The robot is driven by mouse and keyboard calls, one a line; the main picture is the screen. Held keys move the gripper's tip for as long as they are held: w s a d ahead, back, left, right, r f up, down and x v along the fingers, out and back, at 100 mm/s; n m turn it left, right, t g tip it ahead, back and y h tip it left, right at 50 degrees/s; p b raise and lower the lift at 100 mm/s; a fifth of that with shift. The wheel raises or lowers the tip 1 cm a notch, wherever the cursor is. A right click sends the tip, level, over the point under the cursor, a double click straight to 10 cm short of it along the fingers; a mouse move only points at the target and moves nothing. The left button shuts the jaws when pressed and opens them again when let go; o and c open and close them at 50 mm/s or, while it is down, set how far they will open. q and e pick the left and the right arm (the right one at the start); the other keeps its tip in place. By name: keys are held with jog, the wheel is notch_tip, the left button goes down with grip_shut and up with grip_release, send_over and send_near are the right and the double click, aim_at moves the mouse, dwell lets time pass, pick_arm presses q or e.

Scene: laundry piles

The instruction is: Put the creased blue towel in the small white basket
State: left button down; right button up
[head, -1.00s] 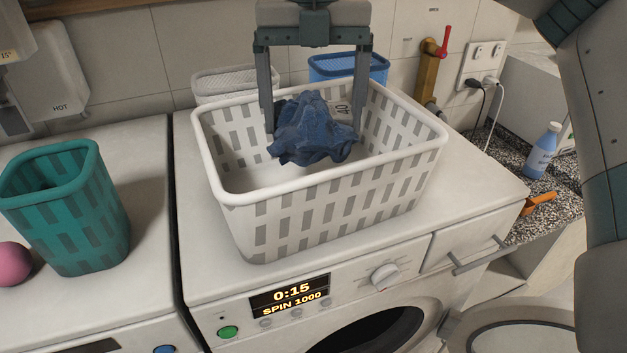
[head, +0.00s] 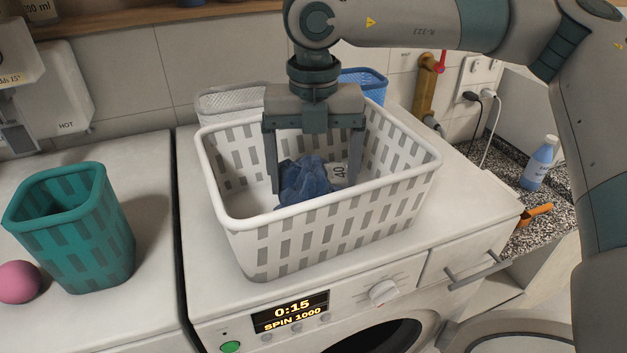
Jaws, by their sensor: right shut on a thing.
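The creased blue towel (head: 303,180) is a crumpled dark-blue bundle with a pale tag reading 40. My right gripper (head: 314,186) points down with its fingers either side of the towel, shut on it, inside the large white basket (head: 330,222) at the front. The towel is low in that basket. I cannot tell whether it touches the floor, since the front wall hides its lower part. A smaller white basket (head: 228,102) stands behind the large one, to the left, partly hidden by its rim. My left gripper is not in view.
A blue basket (head: 364,80) stands behind the large basket, right of the small white one. A teal basket (head: 70,230) and pink ball (head: 18,282) are on the left machine.

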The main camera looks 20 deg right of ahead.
notch_tip(320, 180, down, 2)
jog(key=shift+f, duration=0.1)
jog(key=shift+f, duration=0.1)
jog(key=o, duration=1)
jog(key=shift+o, duration=0.2)
